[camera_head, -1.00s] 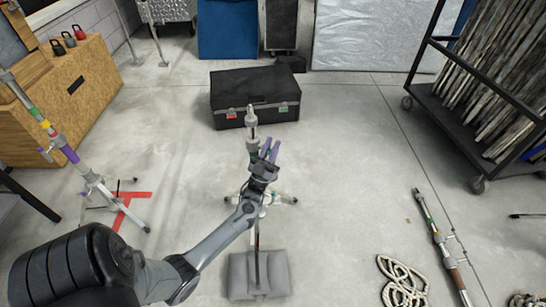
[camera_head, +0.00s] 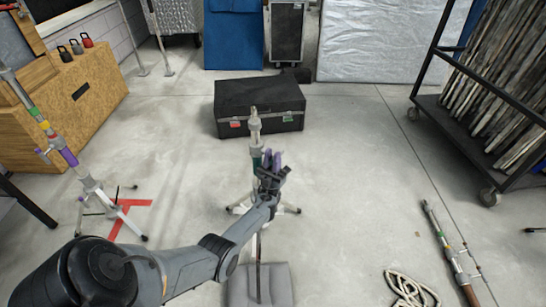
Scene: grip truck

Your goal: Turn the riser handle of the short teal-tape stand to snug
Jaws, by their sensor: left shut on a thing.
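The short stand (camera_head: 254,128) stands upright in the middle of the floor, its silver top showing above my gripper and its white legs spread below. A band of teal tape (camera_head: 257,162) shows on its column just left of the fingers. My left gripper (camera_head: 274,163), with purple fingertips, is at the stand's column at riser height. It is shut on what seems to be the riser handle, which the fingers and wrist hide. My right gripper is not in view.
A grey sandbag (camera_head: 275,284) lies at the stand's near leg. A black case (camera_head: 260,103) is behind it. A taller stand with coloured tapes (camera_head: 66,155) is at left. A rope coil (camera_head: 408,288) and a lying pole (camera_head: 448,245) are at right.

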